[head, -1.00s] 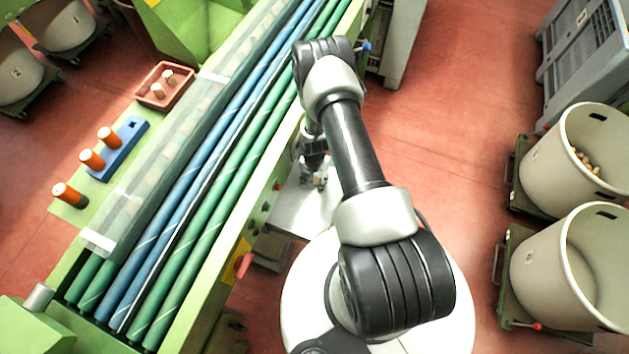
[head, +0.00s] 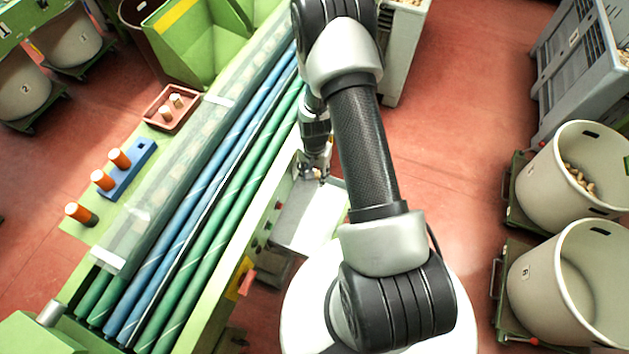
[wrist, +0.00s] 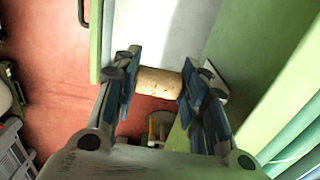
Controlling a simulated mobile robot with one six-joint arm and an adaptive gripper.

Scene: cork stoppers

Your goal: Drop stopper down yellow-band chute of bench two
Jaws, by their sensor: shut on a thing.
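My gripper (wrist: 160,88) is shut on a light brown cork stopper (wrist: 158,82), which lies crosswise between the blue-padded fingers in the wrist view. In the head view my gripper (head: 314,172) is above the near side of the green bench, over the far end of a pale metal plate (head: 305,218). The stopper is too small to make out clearly there. A green chute (head: 200,40) with a yellow band (head: 175,14) stands at the upper left, beyond the rollers. I cannot read a bench number on it.
Blue and green rollers (head: 215,185) run along the bench beside a clear cover (head: 165,180). A brown tray (head: 170,108) holds pale stoppers. Large bins (head: 560,270) stand right; red floor between is open.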

